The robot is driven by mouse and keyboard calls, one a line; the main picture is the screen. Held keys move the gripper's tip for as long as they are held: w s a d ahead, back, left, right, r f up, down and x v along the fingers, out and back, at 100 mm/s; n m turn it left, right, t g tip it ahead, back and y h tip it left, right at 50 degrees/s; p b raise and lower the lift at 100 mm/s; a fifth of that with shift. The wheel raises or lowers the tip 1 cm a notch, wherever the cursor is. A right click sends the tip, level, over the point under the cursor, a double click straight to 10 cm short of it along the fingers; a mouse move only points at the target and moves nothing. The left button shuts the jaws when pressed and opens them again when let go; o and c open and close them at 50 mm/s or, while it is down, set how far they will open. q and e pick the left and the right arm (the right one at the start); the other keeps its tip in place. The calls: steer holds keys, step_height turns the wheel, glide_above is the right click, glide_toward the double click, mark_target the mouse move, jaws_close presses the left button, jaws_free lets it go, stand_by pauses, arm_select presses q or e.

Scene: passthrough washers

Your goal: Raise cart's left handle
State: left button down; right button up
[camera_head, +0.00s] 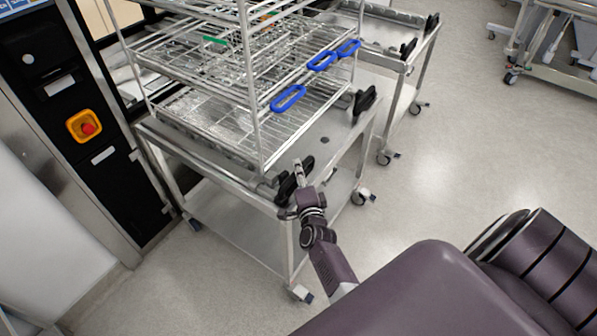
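The steel cart (222,190) stands against the dark washer panel and carries a tall wire rack. Its left handle (288,188) is a black grip at the near front corner. Its other black handle (364,102) is at the far front corner and stands tilted up. My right gripper (300,178) is at the left handle and overlaps it in the view. The fingertips are small and dark against the black grip, so I cannot tell whether they are closed around it. My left gripper is not in view.
The wire rack (255,95) holds several trays, with blue loops (288,98) on its front side. A second cart (385,35) stands behind. An orange panel with a red button (85,127) is on the left. The floor (470,150) to the right is clear.

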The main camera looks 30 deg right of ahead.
steer(key=c, duration=0.5)
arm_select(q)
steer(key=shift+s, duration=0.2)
arm_select(e)
jaws_close()
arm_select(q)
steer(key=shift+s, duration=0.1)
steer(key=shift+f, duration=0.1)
